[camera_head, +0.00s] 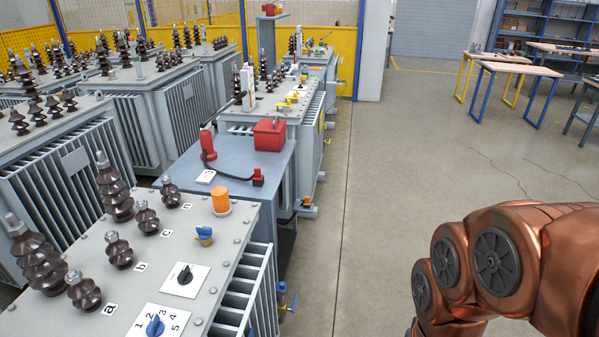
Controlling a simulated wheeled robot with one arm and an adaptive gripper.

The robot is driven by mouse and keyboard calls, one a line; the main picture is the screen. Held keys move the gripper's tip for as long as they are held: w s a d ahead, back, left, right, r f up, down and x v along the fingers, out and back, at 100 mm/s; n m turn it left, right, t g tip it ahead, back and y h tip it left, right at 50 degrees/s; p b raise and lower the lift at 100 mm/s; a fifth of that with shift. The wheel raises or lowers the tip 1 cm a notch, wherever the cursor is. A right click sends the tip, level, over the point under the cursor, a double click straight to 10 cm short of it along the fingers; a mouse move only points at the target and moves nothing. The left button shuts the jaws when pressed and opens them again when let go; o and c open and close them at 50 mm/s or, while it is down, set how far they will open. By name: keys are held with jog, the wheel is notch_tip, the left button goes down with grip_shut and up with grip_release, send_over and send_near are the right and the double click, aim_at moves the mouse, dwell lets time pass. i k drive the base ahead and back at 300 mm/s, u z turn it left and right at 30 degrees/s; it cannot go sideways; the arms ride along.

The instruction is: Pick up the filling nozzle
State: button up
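A red, handle-shaped piece (207,146) stands upright near the left edge of a blue-grey cabinet top (235,160). A thin black hose (232,177) runs from it along the front of the top to a small red fitting (258,177). This red piece looks most like the filling nozzle, but I cannot be sure. A red box (269,135) sits further back on the same top. My copper-coloured arm shows at the lower right, well apart from the cabinet. My gripper is out of view.
A grey transformer (232,225) with brown insulators, knobs and an orange cap fills the near left. More transformers (150,105) stand behind it. Open floor (400,150) lies to the right. Work tables (515,68) and blue shelving (530,22) stand at the back right.

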aim_at(257, 175)
jog(key=z, duration=0.15)
jog(key=i, duration=1.7)
jog(key=u, duration=2.6)
